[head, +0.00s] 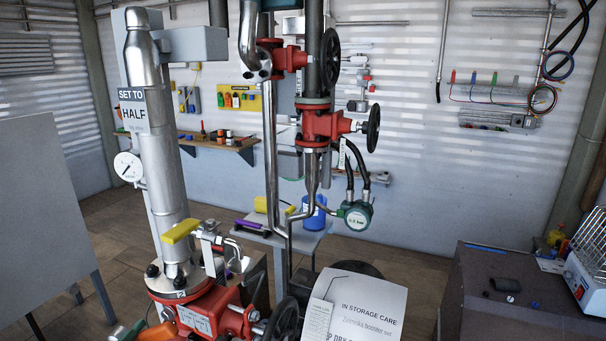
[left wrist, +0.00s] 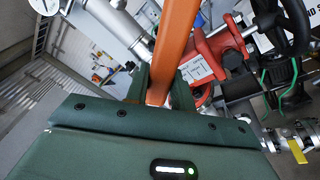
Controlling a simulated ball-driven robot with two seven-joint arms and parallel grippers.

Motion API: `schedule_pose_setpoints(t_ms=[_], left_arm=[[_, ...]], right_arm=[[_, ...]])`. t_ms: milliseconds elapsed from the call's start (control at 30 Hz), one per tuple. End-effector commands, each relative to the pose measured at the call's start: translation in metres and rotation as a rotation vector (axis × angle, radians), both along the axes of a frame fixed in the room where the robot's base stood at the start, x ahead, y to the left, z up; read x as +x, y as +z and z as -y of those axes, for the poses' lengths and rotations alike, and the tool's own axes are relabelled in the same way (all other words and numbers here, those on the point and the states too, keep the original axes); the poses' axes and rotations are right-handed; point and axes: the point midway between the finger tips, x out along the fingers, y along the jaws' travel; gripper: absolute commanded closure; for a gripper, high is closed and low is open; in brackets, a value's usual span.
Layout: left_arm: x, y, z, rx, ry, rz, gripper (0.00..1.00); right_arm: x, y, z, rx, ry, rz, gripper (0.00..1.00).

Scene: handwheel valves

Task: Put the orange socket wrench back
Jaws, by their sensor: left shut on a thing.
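My left gripper (left wrist: 153,88) is dark green and shut on the orange socket wrench (left wrist: 176,42), whose long orange bar runs up out of the left wrist view. The wrench's far end is out of that view. In the head view only a bit of the left gripper (head: 130,331) shows at the bottom edge, left of the red valve body (head: 212,312) with its white label. The same red valve also shows beyond the wrench in the left wrist view (left wrist: 222,48). My right gripper is not in view.
A steel pipe with a "SET TO HALF" sign (head: 134,111) and a gauge (head: 128,167) rises above the valve. A dark handwheel (head: 284,318) and white storage sheet (head: 362,305) stand to its right. A shelf (head: 215,143) and yellow tool board (head: 240,97) are on the back wall.

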Motion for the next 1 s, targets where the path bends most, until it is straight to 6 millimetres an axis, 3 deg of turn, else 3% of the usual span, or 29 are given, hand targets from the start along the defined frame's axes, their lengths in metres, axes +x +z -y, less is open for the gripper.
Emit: schedule_pose_setpoints(t_ms=[133,233,367,1000], left_arm=[[-0.031,0.011,0.025,-0.018,0.146,-0.004,1.0],[-0.059,0.006,0.048,-0.013,0.209,-0.008,1.0],[-0.077,0.001,0.069,-0.007,0.195,-0.004,1.0],[-0.079,0.038,0.071,-0.004,0.194,0.001,1.0]], right_arm=[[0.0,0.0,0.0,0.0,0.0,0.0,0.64],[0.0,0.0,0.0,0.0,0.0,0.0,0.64],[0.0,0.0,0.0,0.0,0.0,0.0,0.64],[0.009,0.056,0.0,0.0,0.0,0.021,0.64]])
